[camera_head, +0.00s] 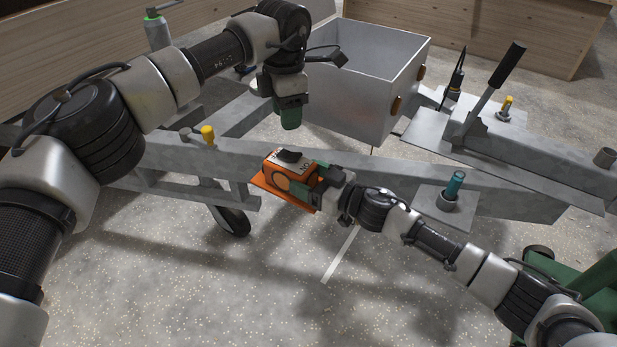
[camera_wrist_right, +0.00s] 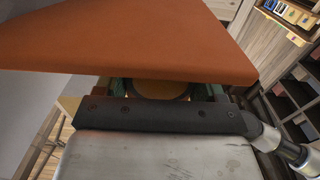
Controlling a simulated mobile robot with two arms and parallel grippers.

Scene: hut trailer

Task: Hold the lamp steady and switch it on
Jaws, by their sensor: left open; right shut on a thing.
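The lamp (camera_head: 281,184) is an orange box with a round lens on its side and a dark knob on its pale top.
A grey metal box (camera_head: 360,95) stands open behind the lamp. A yellow-capped pin (camera_head: 208,133) rises from the beam to the left, and a teal pin (camera_head: 456,182) to the right. A black-handled lever (camera_head: 508,65) stands at the right back. The speckled floor in front is open.

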